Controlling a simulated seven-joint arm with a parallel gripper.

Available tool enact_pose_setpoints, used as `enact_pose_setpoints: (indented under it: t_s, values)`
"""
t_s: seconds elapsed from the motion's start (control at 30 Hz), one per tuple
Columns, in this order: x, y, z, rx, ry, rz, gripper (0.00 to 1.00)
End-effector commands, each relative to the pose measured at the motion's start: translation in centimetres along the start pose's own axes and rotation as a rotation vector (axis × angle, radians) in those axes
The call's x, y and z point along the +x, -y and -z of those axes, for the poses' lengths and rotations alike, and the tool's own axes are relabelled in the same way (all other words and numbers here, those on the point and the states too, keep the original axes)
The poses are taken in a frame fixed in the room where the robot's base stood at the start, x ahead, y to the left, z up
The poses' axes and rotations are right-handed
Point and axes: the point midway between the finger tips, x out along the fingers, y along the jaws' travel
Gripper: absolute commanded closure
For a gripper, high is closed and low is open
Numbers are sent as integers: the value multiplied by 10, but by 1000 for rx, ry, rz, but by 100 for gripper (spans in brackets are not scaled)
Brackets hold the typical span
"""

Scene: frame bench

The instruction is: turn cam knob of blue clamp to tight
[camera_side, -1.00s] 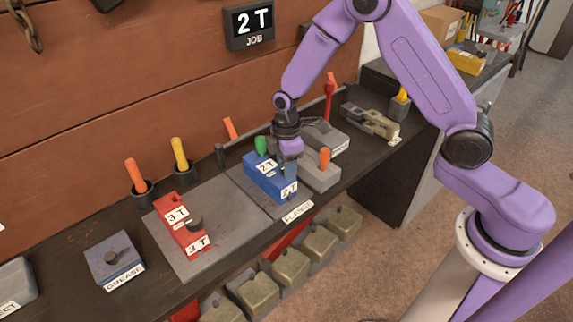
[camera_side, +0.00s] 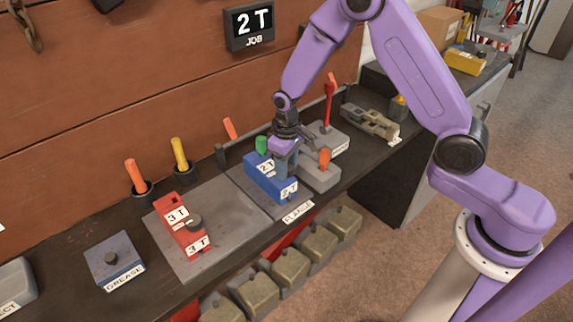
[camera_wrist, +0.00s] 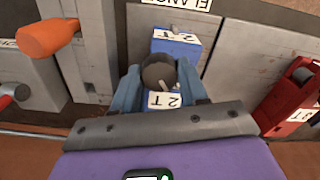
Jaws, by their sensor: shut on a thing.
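The blue clamp (camera_side: 257,182) lies on a grey plate in the middle of the bench, with white "2 T" labels on it. In the wrist view the blue clamp (camera_wrist: 184,45) runs away from my gripper, its dark round cam knob (camera_wrist: 158,70) between the fingers. A pale mark shows on the knob's lower side. My gripper (camera_side: 283,172) points down over the clamp; in the wrist view its blue fingers (camera_wrist: 160,88) are shut on the knob from both sides. In the side view my gripper hides the knob.
A red clamp (camera_side: 181,222) labelled "3 T" lies on the plate to the left. A display (camera_side: 249,24) reads "2 T JOB".

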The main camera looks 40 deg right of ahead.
Motion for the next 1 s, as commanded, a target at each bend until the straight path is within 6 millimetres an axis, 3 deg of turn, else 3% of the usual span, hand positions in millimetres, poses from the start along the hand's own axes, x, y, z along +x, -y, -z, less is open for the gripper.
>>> enact_pose_setpoints:
  t_s: [1.0]
  values:
    - [-1,-2,0,969,-2,1,88]
